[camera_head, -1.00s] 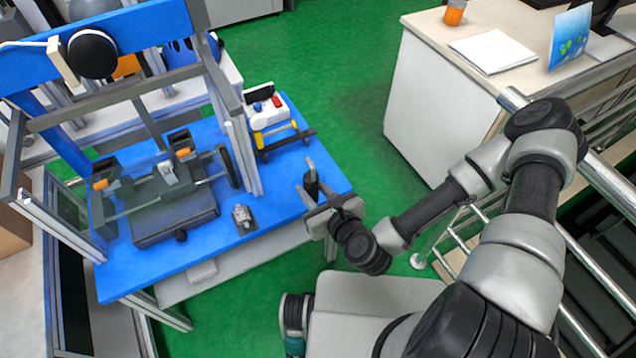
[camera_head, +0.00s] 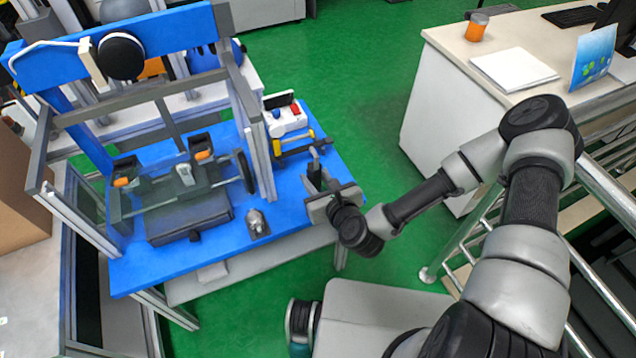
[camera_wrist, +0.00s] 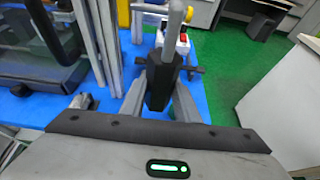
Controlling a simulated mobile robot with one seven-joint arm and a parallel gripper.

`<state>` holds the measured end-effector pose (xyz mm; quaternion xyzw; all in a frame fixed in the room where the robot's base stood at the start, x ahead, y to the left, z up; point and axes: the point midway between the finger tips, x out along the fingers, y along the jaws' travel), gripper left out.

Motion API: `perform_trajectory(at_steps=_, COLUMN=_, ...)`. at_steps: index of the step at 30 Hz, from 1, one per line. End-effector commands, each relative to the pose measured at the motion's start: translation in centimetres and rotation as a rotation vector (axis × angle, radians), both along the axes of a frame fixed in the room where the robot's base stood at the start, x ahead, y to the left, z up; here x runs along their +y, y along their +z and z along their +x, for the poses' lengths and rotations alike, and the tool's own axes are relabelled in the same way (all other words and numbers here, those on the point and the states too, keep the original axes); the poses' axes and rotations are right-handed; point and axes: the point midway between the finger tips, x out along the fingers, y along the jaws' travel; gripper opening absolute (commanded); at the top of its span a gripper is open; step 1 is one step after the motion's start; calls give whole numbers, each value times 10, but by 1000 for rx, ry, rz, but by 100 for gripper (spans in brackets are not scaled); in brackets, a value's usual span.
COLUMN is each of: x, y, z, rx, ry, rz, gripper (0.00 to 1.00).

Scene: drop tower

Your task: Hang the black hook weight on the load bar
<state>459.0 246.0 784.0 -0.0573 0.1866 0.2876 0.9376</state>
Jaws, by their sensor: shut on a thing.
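My gripper (camera_head: 318,184) is shut on the black hook weight (camera_wrist: 160,88). In the wrist view the weight is upright between the two fingers, with its grey hook (camera_wrist: 172,28) pointing up and free. In the head view the weight (camera_head: 314,166) is small, dark and partly hidden by the gripper, above the right end of the blue table. A thin grey bar (camera_head: 222,181) low in the tower frame, with a black disc at its right end, looks like the load bar. The weight is apart from it, to its right.
Upright metal posts (camera_head: 262,160) stand between the weight and the bar. A red-and-white device with a yellow tool (camera_head: 290,118) is behind the gripper. A small metal part (camera_head: 256,222) lies on the blue table (camera_head: 290,205). A white desk (camera_head: 470,100) is to the right.

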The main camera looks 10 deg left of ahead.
Motion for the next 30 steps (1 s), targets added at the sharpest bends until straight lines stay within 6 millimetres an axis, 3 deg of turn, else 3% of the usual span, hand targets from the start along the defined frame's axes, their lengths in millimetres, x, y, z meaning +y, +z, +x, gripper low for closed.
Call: perform_trajectory(at_steps=30, x=40, y=3, z=59, rx=-8, ry=0, rz=3, gripper=0)
